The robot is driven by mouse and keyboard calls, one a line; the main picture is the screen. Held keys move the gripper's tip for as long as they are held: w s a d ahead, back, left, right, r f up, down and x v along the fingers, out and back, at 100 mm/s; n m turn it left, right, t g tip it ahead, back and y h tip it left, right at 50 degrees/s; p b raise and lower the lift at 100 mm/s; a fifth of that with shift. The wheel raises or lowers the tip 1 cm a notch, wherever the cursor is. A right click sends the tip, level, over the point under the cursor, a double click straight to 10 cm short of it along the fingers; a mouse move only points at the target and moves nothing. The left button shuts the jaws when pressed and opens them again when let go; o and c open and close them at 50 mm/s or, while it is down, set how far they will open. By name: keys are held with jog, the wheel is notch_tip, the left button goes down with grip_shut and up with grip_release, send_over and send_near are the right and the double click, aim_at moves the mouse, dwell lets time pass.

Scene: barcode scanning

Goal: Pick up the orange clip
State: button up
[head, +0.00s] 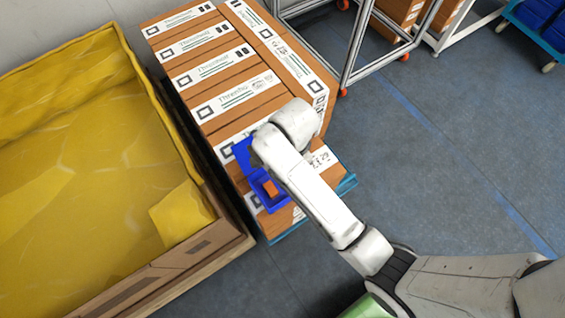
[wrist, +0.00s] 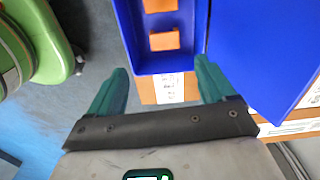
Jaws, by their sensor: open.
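Two orange clips lie in a narrow blue bin in the wrist view: one nearer clip (wrist: 164,40) and one farther clip (wrist: 160,5) at the top edge. In the head view an orange clip (head: 270,188) shows inside the blue bin (head: 263,204). The bin's front wall (wrist: 168,64) lies between my fingertips in the picture. My gripper (wrist: 161,68) is open, with teal fingers spread and nothing between them. The nearer clip appears just beyond the fingertips.
A second blue bin (wrist: 262,45) stands to the right in the wrist view. The bins sit on stacked cardboard boxes (head: 230,95). A large crate with yellow lining (head: 80,150) is on the left. A metal frame (head: 352,45) stands behind. Floor (head: 455,150) is open at right.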

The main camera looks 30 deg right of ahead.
jog(key=shift+m, duration=0.4)
jog(key=f, duration=0.3)
jog(key=f+b, duration=0.1)
jog(key=f, duration=0.6)
jog(key=shift+w+f+b, duration=0.4)
jog(key=shift+c, duration=0.5)
jog(key=c, duration=1)
